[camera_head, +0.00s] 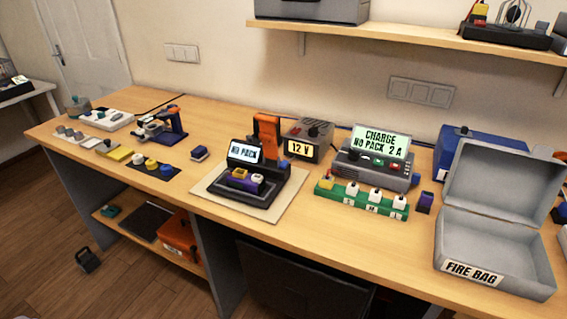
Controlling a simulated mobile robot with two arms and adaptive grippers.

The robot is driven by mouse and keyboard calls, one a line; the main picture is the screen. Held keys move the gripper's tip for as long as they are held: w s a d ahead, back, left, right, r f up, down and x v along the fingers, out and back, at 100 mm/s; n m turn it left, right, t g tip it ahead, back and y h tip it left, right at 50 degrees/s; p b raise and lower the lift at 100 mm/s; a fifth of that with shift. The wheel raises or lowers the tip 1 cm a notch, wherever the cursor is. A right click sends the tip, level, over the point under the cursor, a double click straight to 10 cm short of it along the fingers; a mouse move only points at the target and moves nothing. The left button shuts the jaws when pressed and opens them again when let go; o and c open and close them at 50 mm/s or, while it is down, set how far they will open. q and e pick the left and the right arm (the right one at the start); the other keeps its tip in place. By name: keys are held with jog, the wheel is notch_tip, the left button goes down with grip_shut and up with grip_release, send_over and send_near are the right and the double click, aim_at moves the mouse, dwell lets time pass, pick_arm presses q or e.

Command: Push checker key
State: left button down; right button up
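A dark device (262,188) with a lit screen reading "NO PACK" (243,153) stands on a pale mat (213,188) in the middle of the table. An orange upright part (267,133) rises at its back, and a blue round knob or key (283,165) shows at its right side. A purple and yellow block (244,180) sits in front of the screen. No part is labelled as the checker key, so I cannot tell for sure which it is. Neither of my grippers is in view.
Right of the device stand a grey box reading "12 V" (307,140), a charger (374,170) reading "CHARGE NO PACK 2 A", a green rack (361,198) and an open grey "FIRE BAG" box (494,238). Small parts lie at left. The front middle table is clear. A shelf (400,40) hangs above.

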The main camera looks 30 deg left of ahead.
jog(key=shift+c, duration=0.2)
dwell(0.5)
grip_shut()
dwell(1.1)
